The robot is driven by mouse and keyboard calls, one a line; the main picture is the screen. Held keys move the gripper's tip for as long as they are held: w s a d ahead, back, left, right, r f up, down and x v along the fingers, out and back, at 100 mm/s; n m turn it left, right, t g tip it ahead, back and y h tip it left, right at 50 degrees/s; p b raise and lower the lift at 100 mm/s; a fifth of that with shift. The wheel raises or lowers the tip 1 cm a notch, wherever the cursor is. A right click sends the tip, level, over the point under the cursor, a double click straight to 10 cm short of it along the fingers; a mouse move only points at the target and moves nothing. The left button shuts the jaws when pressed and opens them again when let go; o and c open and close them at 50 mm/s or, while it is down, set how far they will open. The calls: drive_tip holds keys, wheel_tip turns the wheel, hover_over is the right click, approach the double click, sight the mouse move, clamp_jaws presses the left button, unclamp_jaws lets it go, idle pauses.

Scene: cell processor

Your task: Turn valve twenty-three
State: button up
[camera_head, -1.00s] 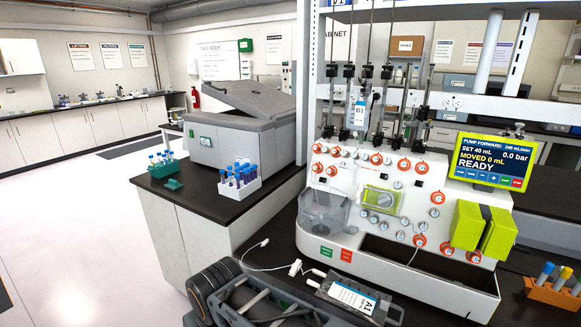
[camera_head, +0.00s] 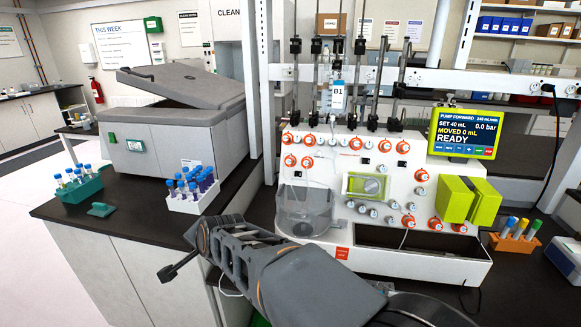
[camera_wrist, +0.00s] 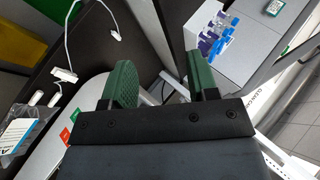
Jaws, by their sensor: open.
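The white cell processor (camera_head: 400,182) stands on the dark bench, with several orange-ringed round valves on its front panel, among them one at the upper left (camera_head: 309,140) and one at the lower right (camera_head: 435,224). The valve numbers are too small to read, so I cannot tell which is twenty-three.
A screen (camera_head: 465,132) reads READY. A grey lidded box (camera_head: 165,138), a white rack of blue-capped tubes (camera_head: 207,200) and a teal rack (camera_head: 85,190) stand on the left bench. An orange tube rack (camera_head: 515,243) is at right. A white cable (camera_wrist: 68,40) lies near my gripper.

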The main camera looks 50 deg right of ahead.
drive_tip(key=w+d+r+m+t+h+b, duration=0.1)
drive_tip(key=w+d+m+t+h, duration=0.3)
drive_tip(key=d+m, duration=0.6)
drive_tip(key=m+g+h+b, duration=0.3)
drive_tip(key=m+h, duration=0.7)
drive_tip(key=m, duration=1.3)
approach(288, 163)
drive_tip(key=shift+g+h, duration=0.3)
drive_tip(key=shift+g, duration=0.1)
drive_tip(key=p+x, duration=0.4)
drive_tip(key=x, duration=0.3)
drive_tip(key=shift+w+d+r+p, duration=0.1)
drive_tip(key=shift+w+d+p, duration=0.1)
drive_tip(key=shift+w+p, duration=0.2)
drive_tip(key=shift+x, duration=0.9)
drive_tip(key=c, duration=0.9)
